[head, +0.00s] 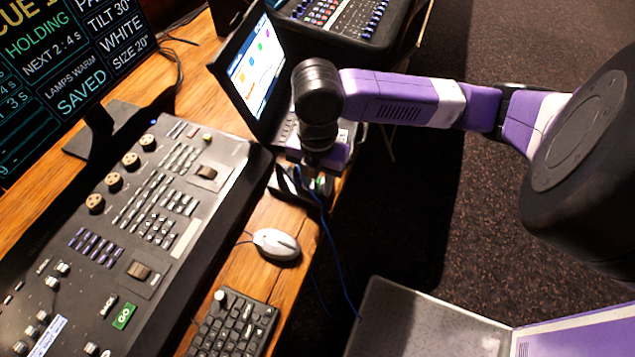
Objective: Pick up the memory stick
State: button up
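My gripper (300,187) points down at the desk's right edge, just in front of the open laptop (258,72). Its dark fingers are small in the picture, and I cannot tell whether they are open or shut. A small pale and greenish bit shows by the fingers, too small to identify. I cannot make out the memory stick for certain; the gripper and wrist cover part of the desk there.
A large lighting console (215,158) fills the left of the wooden desk. A white mouse (276,244) and a small black keyboard (235,325) lie nearer. A blue cable (333,250) hangs over the edge. Dark floor lies to the right.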

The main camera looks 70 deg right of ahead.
jog(key=shift+c, duration=0.4)
grip_shut()
dwell(1.1)
